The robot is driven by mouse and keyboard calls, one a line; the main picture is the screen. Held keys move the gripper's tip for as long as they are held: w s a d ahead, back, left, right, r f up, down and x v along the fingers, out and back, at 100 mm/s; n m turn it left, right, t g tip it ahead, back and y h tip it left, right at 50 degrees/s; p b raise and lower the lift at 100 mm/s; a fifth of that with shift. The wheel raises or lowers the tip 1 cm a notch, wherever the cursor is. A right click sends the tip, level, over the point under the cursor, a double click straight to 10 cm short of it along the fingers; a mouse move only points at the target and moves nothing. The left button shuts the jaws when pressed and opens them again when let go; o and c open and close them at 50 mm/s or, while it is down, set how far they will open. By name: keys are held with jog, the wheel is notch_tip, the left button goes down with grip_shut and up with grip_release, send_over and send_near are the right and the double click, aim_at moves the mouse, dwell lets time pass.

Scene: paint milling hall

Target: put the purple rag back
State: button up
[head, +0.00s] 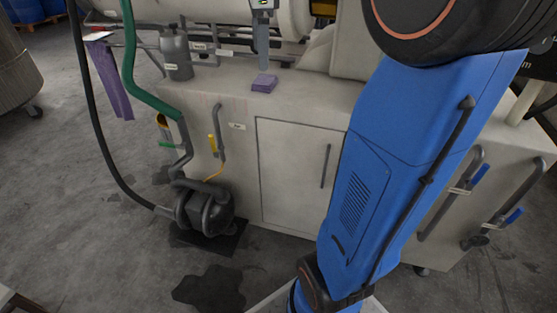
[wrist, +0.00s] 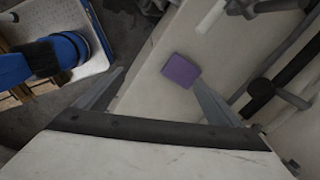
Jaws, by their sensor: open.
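A folded purple rag (head: 264,83) lies flat on the ledge of the pale machine base (head: 285,100) in the head view. In the wrist view the rag (wrist: 181,70) shows beyond my fingertips, nearer the right finger. My gripper (wrist: 158,76) is open and empty, its two grey fingers spread apart. A second purple cloth (head: 111,80) hangs from a rail at the machine's left end.
A grey can (head: 176,55) stands on the ledge left of the rag. A green hose (head: 130,60) and a dark pump (head: 207,208) are at the left. Pipes with blue handles (head: 480,174) stick out at the right.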

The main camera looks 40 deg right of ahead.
jog(key=s+a+f+n+t, duration=0.2)
jog(key=s+a+f+n, duration=0.3)
jog(key=s+f+n, duration=0.4)
jog(key=s+a+f+n+t, duration=0.2)
jog(key=s+a+f+n, duration=0.4)
jog(key=s+f+n, duration=0.4)
jog(key=shift+s+a+f+n, duration=0.2)
jog(key=shift+s+f+n, duration=0.1)
jog(key=shift+s+n, duration=2.2)
jog(key=shift+s+m, duration=0.35)
jog(key=shift+m, duration=0.05)
